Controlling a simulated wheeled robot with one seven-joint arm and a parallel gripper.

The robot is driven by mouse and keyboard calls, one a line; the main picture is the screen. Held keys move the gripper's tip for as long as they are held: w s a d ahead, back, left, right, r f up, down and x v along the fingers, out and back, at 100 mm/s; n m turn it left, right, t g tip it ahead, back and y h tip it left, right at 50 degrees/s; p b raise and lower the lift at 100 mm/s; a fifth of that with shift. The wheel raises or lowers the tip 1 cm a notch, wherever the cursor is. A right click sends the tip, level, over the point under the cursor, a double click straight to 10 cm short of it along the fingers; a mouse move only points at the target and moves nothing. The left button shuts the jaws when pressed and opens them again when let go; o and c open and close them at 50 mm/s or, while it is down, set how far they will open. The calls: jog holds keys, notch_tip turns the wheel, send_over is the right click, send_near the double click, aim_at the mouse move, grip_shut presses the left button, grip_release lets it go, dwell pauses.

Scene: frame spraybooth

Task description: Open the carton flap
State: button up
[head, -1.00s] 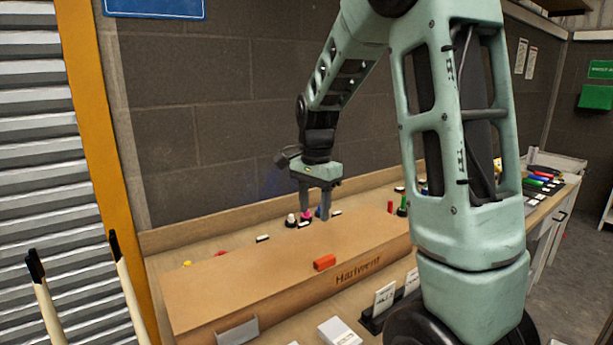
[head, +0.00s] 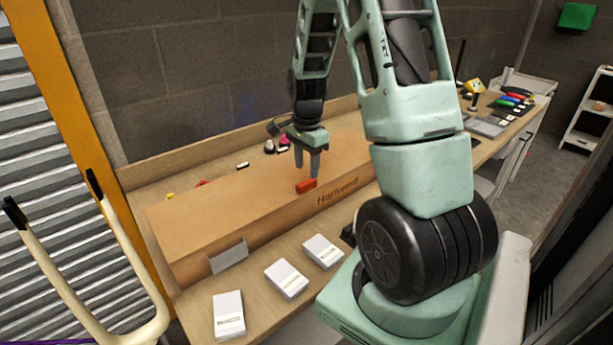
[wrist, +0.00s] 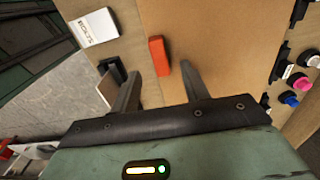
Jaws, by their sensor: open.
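The long brown carton (head: 200,216) marked "Hartwent" lies on the bench with its top closed. A small red block (head: 306,186), possibly a tab, is on the carton's top near its front edge. In the wrist view the red block (wrist: 159,56) shows just beyond the fingers, over the tan carton top (wrist: 215,30). My gripper (head: 308,165) points down above the carton, close to the red block. In the wrist view my gripper (wrist: 160,80) is open and nothing is between its fingers. I cannot tell the exact height of the fingertips above the carton.
Several white boxes (head: 287,278) lie on the bench in front of the carton. A grey plate (head: 228,256) is at the carton's front. Coloured knobs (wrist: 301,82) line the bench behind it. A cream forked handle (head: 80,290) stands at left.

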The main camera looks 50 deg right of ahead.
aim_at(307, 182)
jog(key=shift+f, duration=2.35)
